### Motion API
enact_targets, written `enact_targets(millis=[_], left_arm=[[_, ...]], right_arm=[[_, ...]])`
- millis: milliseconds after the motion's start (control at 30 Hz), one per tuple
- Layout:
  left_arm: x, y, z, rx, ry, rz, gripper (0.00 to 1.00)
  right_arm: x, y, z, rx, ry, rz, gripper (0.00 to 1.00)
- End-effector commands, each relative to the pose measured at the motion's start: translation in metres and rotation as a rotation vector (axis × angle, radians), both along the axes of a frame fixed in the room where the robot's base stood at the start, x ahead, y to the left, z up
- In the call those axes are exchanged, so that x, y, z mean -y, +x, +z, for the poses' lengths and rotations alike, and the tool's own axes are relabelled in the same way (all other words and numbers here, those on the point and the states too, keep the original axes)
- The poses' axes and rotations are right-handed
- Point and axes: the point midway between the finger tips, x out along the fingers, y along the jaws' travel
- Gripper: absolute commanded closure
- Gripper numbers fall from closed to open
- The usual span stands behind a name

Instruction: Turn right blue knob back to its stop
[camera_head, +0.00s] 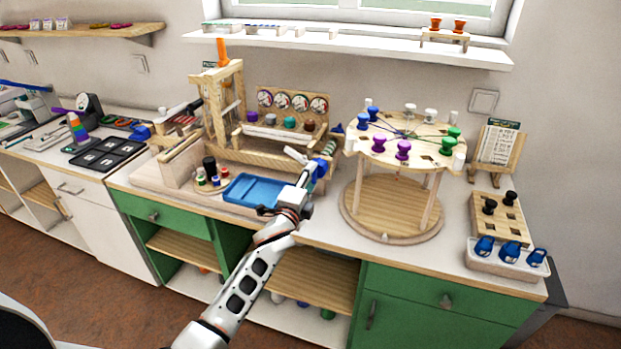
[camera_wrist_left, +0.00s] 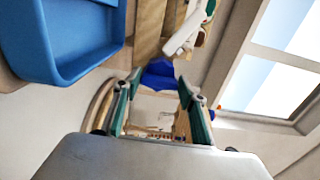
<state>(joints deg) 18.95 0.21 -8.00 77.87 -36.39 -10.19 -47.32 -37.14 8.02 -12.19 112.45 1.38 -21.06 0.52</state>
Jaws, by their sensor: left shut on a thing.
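The blue knob (camera_head: 321,167) is at the right front end of the wooden frame (camera_head: 262,155), beside the round stand. My left gripper (camera_head: 309,177) reaches up to it from the front, and its jaws are closed on it. In the left wrist view, the blue knob (camera_wrist_left: 158,74) sits between the two green-edged fingers of the left gripper (camera_wrist_left: 159,86). The fingers partly hide the knob, and I cannot tell its turned angle. My right gripper is not in view.
A blue tray (camera_head: 254,190) lies just left of my left gripper. A round wooden stand (camera_head: 391,222) with coloured pegs on top stands close on the right. A peg board (camera_head: 513,228) and a white bin (camera_head: 480,265) are at the far right.

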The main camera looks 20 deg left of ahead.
Motion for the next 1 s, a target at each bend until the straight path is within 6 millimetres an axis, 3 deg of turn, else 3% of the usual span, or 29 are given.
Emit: enact_targets(millis=[600,633,667,1000], left_arm=[[-0.0007,0.0001,0.0001,0.0,-0.041,0.001,0.8],[-0.0006,0.0001,0.0002,0.0,-0.041,0.001,0.51],[-0.0006,0.0001,0.0002,0.0,-0.041,0.001,0.43],[-0.0002,-0.0003,-0.0001,-0.001,-0.038,0.0,0.42]], right_arm=[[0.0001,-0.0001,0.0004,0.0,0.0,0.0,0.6],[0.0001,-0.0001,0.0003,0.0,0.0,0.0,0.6],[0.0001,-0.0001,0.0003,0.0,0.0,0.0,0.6],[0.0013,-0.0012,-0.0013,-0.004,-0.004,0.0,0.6]])
